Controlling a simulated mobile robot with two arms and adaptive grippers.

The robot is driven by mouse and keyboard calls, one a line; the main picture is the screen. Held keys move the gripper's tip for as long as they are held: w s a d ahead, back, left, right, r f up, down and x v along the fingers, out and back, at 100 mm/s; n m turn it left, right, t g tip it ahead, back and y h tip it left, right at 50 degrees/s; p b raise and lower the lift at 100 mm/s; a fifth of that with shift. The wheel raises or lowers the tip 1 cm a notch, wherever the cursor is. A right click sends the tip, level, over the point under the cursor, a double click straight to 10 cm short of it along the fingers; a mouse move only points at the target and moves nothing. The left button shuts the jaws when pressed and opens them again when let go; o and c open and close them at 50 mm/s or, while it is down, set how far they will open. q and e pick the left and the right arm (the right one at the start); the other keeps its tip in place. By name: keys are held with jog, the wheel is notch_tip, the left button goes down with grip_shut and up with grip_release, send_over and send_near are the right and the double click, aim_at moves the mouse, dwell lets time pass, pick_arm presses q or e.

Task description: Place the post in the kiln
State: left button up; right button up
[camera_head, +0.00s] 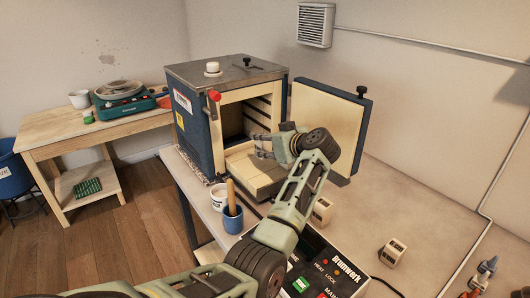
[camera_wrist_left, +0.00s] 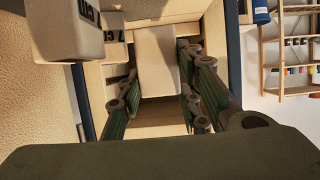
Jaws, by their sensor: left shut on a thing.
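The kiln (camera_head: 194,134) is a blue box with a grey top and a cream lining, standing on a table. Its door (camera_head: 320,118) is swung open to the right, and the chamber inside is dark. My left gripper (camera_head: 262,147) is at the front of the kiln opening, above a cream slab-like ledge (camera_head: 258,180). In the left wrist view a plain cream block, the post (camera_wrist_left: 157,65), sits between the two fingers, and the gripper is shut on it. In the head view the gripper hides the post. My right gripper is not in view.
Small cream blocks (camera_head: 322,210) stand on the table right of my arm. A blue cup with a wooden handle (camera_head: 232,217) and a white tub (camera_head: 219,196) stand in front of the kiln. A control panel (camera_head: 325,270) lies nearer. The right tabletop is mostly clear.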

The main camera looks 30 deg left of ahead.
pick_arm(q)
jog(key=shift+a+f, duration=0.1)
jog(key=shift+f, duration=0.2)
notch_tip(320, 180, down, 4)
jog(key=shift+r, duration=0.25)
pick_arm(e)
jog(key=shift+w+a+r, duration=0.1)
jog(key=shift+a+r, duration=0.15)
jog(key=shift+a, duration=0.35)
pick_arm(q)
jog(key=shift+f+p, duration=0.15)
jog(key=shift+p, duration=0.2)
jog(key=o, duration=1)
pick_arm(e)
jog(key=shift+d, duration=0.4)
